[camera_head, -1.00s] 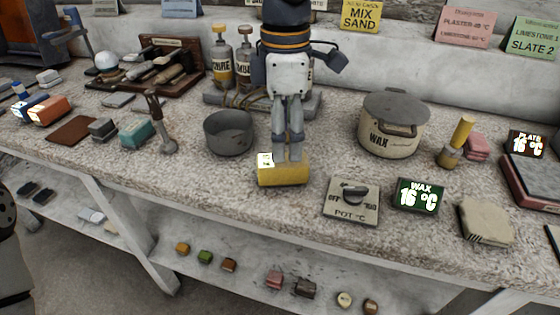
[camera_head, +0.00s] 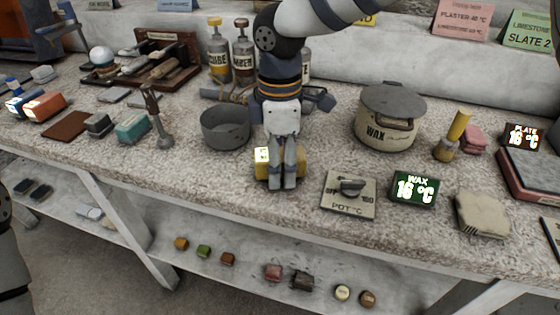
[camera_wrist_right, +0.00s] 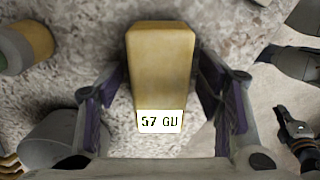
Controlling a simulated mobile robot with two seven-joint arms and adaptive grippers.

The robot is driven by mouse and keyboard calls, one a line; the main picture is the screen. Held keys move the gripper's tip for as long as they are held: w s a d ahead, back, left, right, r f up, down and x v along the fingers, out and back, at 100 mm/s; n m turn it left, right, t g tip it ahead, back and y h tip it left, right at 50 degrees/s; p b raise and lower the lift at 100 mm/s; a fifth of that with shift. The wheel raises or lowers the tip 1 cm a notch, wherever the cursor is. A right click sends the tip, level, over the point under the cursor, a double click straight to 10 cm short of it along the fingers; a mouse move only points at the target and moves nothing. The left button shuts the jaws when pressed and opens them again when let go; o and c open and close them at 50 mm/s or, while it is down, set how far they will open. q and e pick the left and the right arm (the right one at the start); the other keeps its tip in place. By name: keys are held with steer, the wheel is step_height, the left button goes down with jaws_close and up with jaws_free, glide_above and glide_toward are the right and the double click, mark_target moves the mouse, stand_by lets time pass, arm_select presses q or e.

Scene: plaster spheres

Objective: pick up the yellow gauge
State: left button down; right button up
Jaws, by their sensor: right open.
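The yellow gauge (camera_head: 261,168) is a yellow block lying on the stone worktop near its front edge, partly hidden behind my right gripper in the head view. In the right wrist view the gauge (camera_wrist_right: 160,65) shows whole, with a white label reading "57 GU" at its near end. My right gripper (camera_head: 283,183) points down at the gauge. In the wrist view its fingers (camera_wrist_right: 165,110) are open, one on each side of the gauge, with a gap to each side.
A grey pot (camera_head: 225,128) stands just left of the gauge. The pot dial plate (camera_head: 349,193) and green wax display (camera_head: 414,189) lie to the right. The lidded wax pot (camera_head: 388,120) stands behind them. Bottles (camera_head: 243,62) stand at the back.

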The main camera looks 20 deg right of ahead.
steer(key=shift+f, duration=0.1)
jaws_close()
stand_by(0.3)
